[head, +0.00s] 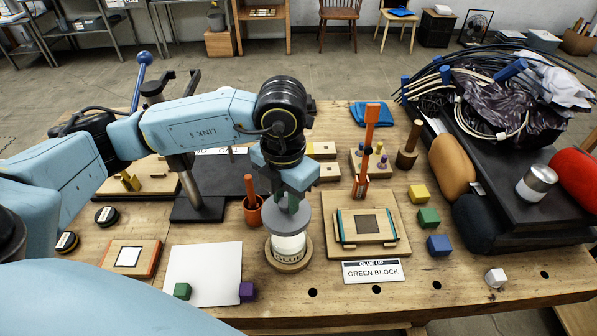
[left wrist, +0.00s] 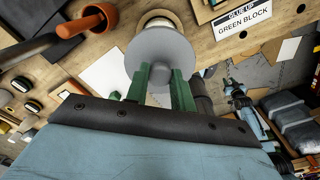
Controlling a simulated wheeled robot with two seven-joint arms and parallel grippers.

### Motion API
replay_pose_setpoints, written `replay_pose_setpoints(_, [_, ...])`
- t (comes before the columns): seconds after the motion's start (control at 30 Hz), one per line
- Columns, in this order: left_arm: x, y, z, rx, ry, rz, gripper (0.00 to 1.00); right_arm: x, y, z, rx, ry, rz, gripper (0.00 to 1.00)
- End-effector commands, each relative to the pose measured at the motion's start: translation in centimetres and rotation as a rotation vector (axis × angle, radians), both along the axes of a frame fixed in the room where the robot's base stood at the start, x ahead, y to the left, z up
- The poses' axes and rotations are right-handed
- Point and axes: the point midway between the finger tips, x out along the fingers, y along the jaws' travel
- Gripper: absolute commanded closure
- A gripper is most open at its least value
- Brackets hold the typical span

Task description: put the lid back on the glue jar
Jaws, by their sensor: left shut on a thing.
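My left gripper (head: 289,204) points down over the glue jar (head: 289,246), its green fingers shut on the knob of a grey round lid (head: 275,222). In the left wrist view the fingers (left wrist: 160,88) pinch the knob, and the lid (left wrist: 148,50) hides most of the jar (left wrist: 157,21). The jar is clear, labelled GLUE, with pale contents, and stands on a round wooden base. The lid is level and roughly centred over the jar mouth; I cannot tell whether it touches the rim. My right gripper is not seen.
A wooden frame fixture (head: 398,243) and the GREEN BLOCK sign (head: 373,271) are close right. A white sheet (head: 205,265) lies front left; coloured blocks (head: 428,218) sit farther right.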

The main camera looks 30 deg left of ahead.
Motion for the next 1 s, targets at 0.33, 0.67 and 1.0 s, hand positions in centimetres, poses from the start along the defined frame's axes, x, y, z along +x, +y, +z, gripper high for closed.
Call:
replay_pose_setpoints(0.33, [-0.2,0.1,-0.7,0.000,0.001,0.075,0.97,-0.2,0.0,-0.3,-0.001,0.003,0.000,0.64])
replay_pose_setpoints(0.67, [-0.2,0.1,-3.7,0.001,0.002,0.074,0.97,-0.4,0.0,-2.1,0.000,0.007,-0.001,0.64])
replay_pose_setpoints(1.0, [-0.2,0.1,-6.3,0.000,0.001,0.072,0.97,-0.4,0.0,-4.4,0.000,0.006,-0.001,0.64])
